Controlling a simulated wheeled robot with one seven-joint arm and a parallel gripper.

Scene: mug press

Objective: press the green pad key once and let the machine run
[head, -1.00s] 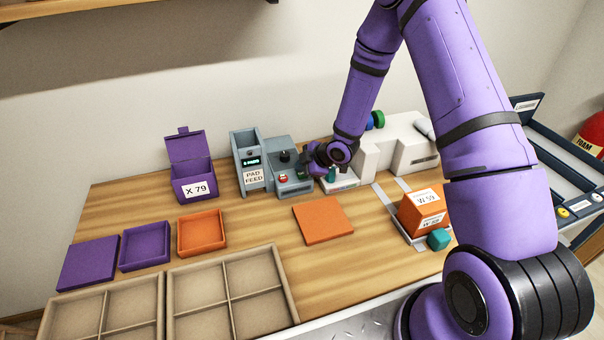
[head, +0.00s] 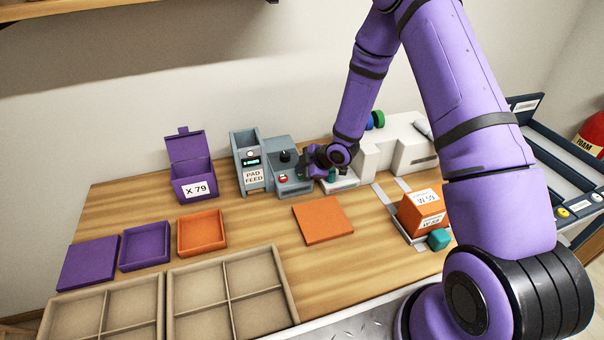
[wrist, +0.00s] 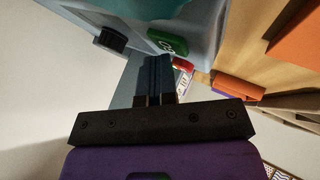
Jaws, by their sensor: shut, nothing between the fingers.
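The green key (wrist: 168,42), with white marks on it, sits on the face of the blue-grey machine (head: 289,188) and shows in the wrist view just beyond my fingertips. A red key (wrist: 183,66) is close beside it. My gripper (wrist: 158,62) is shut and empty, its dark fingers pointing at the machine face. In the wrist view the tips lie just short of the green key; I cannot tell whether they touch it. In the head view my wrist mostly hides that side of the machine.
The pad feed box (head: 254,178) with a small lit display stands left of the machine. A white machine (head: 400,150) is to the right. An orange flat panel (head: 323,220), an orange box (head: 422,212) and a teal block (head: 438,239) lie in front. Bare table surrounds the panel.

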